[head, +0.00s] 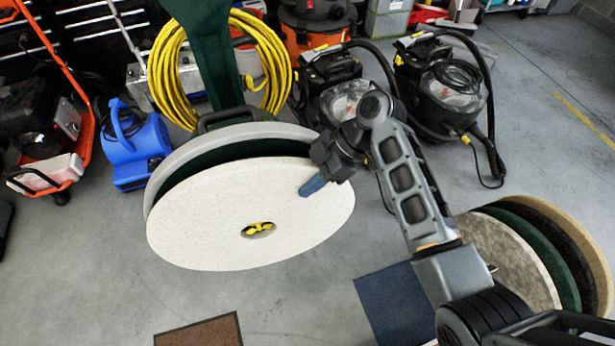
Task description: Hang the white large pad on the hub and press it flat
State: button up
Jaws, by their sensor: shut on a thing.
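The large white pad (215,215) is a round disc facing me in front of the floor machine's round grey housing (205,137). Yellow hub parts (259,229) show through the pad's small centre hole. A dark green face shows between the pad's upper edge and the housing rim, so the pad does not cover it evenly there. My gripper (313,186) is shut on the pad at its upper right, with a blue fingertip across the white face. The far finger is hidden. I cannot tell whether the pad touches the face behind it.
Other pads, speckled beige (508,262), green (545,250) and tan (580,245), stand at the right. A blue blower (135,145) is at the left, black vacuums (445,85) behind. A brown mat (200,331) and a dark blue mat (395,305) lie on open grey floor.

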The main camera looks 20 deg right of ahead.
aim_at(315, 167)
jog(key=shift+w+d+r+p, duration=0.15)
jog(key=shift+d+r+p, duration=0.15)
jog(key=shift+d+r, duration=0.15)
jog(key=shift+r, duration=0.15)
jog(key=shift+c, duration=0.2)
jog(key=shift+w+d+r, duration=0.1)
jog(key=shift+d+r, duration=0.05)
jog(key=shift+c, duration=0.7)
jog(key=shift+w+d+r+p, duration=0.2)
jog(key=shift+d+r+p, duration=0.2)
jog(key=shift+d+r, duration=0.1)
jog(key=shift+w+d+r+p, duration=0.3)
jog(key=shift+d+r+p, duration=0.2)
jog(key=shift+d+r, duration=0.4)
jog(key=o, duration=0.9)
jog(key=shift+s+a, duration=0.1)
jog(key=shift+a, duration=0.05)
